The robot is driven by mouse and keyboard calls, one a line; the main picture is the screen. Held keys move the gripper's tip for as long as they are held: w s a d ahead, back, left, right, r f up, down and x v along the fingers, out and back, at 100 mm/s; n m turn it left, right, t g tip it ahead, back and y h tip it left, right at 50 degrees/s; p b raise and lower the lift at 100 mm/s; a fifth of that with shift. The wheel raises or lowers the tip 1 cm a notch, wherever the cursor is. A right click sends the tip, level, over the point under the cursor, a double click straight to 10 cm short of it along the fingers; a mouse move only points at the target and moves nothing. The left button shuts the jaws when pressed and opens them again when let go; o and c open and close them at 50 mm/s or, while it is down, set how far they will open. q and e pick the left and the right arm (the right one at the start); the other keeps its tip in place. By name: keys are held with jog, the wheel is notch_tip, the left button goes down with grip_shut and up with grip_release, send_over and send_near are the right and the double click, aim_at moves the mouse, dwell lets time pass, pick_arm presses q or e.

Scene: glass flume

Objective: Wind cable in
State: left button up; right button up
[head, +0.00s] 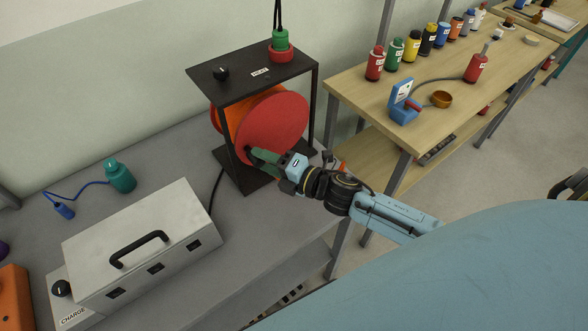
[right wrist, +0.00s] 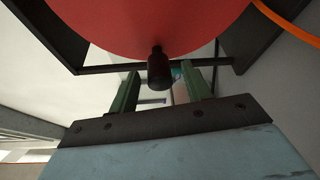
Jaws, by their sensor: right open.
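A red cable reel (head: 272,128) with an orange far side stands in a black frame (head: 315,95) on the grey bench. My right gripper (head: 254,156) is at the lower front of the reel. In the right wrist view the reel's red disc (right wrist: 150,22) fills the top. A dark knob-like crank handle (right wrist: 159,72) sticks out below it, and the green fingers of my right gripper (right wrist: 161,80) are open on either side of it. I cannot tell whether either finger touches it. An orange cable (right wrist: 290,24) runs past the reel at upper right. My left gripper is not in view.
The frame top carries a black knob (head: 221,73) and a green-red connector (head: 281,46). A wooden table (head: 455,95) with several bottles stands at right.

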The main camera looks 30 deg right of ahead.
jog(key=f+v, duration=0.1)
jog(key=v, duration=0.9)
jog(key=shift+s+d+r+b, duration=0.2)
jog(key=shift+s+r+b, duration=0.05)
jog(key=shift+r+b, duration=0.25)
dwell(0.8)
